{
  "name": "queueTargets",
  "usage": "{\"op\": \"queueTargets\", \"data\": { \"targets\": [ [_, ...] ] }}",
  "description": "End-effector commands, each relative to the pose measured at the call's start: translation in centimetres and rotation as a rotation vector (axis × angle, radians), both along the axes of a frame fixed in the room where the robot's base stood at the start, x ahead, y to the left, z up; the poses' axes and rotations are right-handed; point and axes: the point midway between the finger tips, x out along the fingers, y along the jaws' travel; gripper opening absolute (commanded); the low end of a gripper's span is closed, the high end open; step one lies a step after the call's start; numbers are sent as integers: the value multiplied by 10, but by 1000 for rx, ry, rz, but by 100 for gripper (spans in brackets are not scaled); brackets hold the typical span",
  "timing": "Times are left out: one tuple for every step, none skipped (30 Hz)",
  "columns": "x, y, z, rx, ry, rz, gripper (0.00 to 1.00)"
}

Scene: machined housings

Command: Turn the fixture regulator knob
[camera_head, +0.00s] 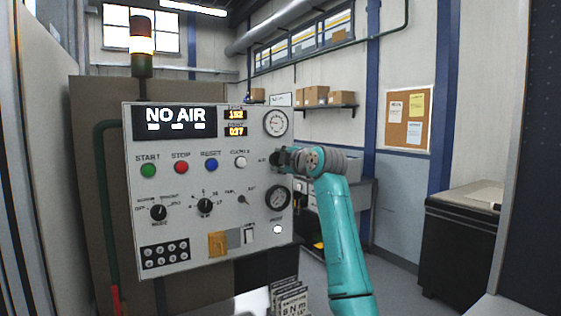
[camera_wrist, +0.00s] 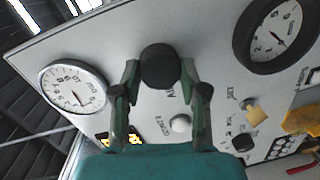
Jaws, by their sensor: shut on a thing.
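The regulator knob (camera_wrist: 160,66) is a round black knob on the grey control panel (camera_head: 215,262), with the label AIR beside it. In the head view the knob (camera_head: 275,159) is at the panel's right side, between two gauges, partly hidden by my gripper. My gripper (camera_head: 284,160) reaches it from the right. In the wrist view my gripper's fingers (camera_wrist: 160,75) are shut on the knob, one on each side. The panel's screen (camera_head: 175,121) reads NO AIR.
A white-faced gauge (camera_head: 275,123) sits above the knob and a black-rimmed gauge (camera_head: 277,197) below it. Coloured buttons (camera_head: 181,168) and selector knobs (camera_head: 204,206) fill the panel to the left. A dark cabinet (camera_head: 460,245) stands at right.

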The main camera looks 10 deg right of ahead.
Motion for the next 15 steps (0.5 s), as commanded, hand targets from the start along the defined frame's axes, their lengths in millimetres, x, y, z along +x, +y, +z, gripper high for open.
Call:
{"op": "queueTargets", "data": {
  "targets": [
    [0,0,0,-1,0,0,8],
    [0,0,0,-2,-1,0,8],
    [0,0,0,-2,-1,0,8],
    [0,0,0,-2,-1,0,8],
    [0,0,0,-2,-1,0,8],
    [0,0,0,-2,-1,0,8],
    [0,0,0,-2,-1,0,8],
    [0,0,0,-2,-1,0,8],
    [0,0,0,-2,-1,0,8],
    [0,0,0,-2,-1,0,8],
    [0,0,0,-2,-1,0,46],
    [0,0,0,-2,-1,0,56],
    [0,0,0,-1,0,0,63],
    [0,0,0,-1,0,0,69],
    [0,0,0,-1,0,0,69]
  ]
}}
